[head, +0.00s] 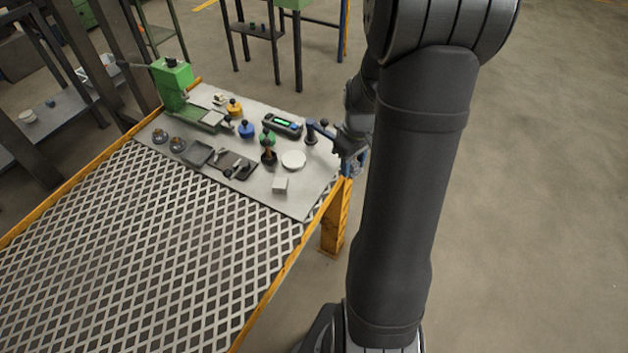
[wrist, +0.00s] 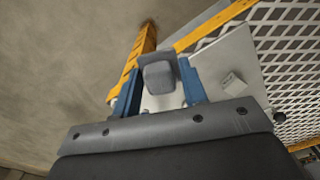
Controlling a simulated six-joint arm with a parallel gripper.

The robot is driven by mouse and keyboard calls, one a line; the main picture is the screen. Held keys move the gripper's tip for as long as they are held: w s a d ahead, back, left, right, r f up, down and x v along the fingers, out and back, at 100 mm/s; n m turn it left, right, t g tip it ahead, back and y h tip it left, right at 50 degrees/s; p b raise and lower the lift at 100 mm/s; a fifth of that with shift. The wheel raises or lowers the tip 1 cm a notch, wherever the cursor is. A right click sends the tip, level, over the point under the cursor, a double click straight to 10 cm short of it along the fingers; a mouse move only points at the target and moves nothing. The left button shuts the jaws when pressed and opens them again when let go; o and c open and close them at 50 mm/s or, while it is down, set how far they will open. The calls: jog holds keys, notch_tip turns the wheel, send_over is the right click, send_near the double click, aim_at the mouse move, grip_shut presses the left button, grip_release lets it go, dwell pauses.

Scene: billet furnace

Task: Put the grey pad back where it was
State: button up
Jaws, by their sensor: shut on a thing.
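In the wrist view the blue fingers of my gripper (wrist: 160,70) are closed on a rounded grey block, which looks like the grey pad (wrist: 158,77). In the head view my gripper (head: 355,164) is at the right edge of the grey worktop (head: 300,205), partly behind my arm. The pad cannot be made out in that view. The worktop also shows in the wrist view (wrist: 232,57), beyond the pad and to its right. Where the pad stood before cannot be told.
A white block (head: 280,185), white disc (head: 293,159), dark-handled stand (head: 268,152), green-lit device (head: 282,124), and dark tray (head: 237,165) crowd the worktop. A green press (head: 172,80) stands at its far left. An orange leg (head: 335,225) and a metal grating (head: 150,255) are near.

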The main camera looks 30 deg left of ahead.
send_over(314, 184)
notch_tip(314, 184, down, 6)
jog(key=shift+f, duration=2.25)
jog(key=shift+f, duration=0.15)
jog(key=o, duration=0.9)
jog(key=shift+o, duration=0.2)
notch_tip(314, 184, up, 12)
jog(key=shift+r, duration=0.2)
jog(key=shift+f, duration=0.1)
